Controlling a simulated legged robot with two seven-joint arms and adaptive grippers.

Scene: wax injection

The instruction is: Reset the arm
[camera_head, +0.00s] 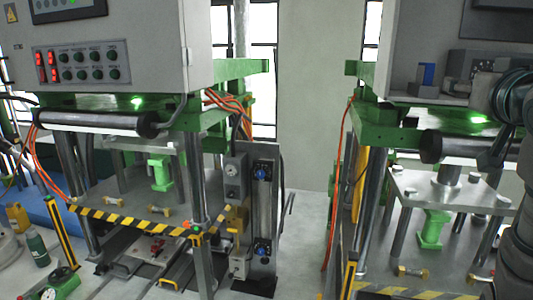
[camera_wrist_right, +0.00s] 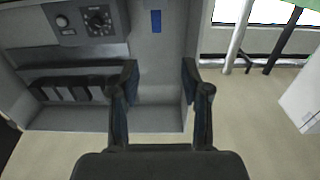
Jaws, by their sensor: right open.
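My right arm (camera_head: 518,215) comes up along the right edge of the head view, dark and jointed. It stands in front of the right machine (camera_head: 420,60) and hides part of it. My right gripper (camera_wrist_right: 160,80) shows in the right wrist view with its two dark fingers apart and nothing between them. Beyond the fingers is a grey cabinet front, with no contact to be seen. My left arm and left gripper are not in view.
The left machine (camera_head: 110,50) has a control box with buttons and a green frame. Yellow-black striped bars (camera_head: 130,220) edge its table. A green bottle (camera_head: 37,248) stands at the lower left. Pale floor (camera_head: 305,235) lies open between the machines.

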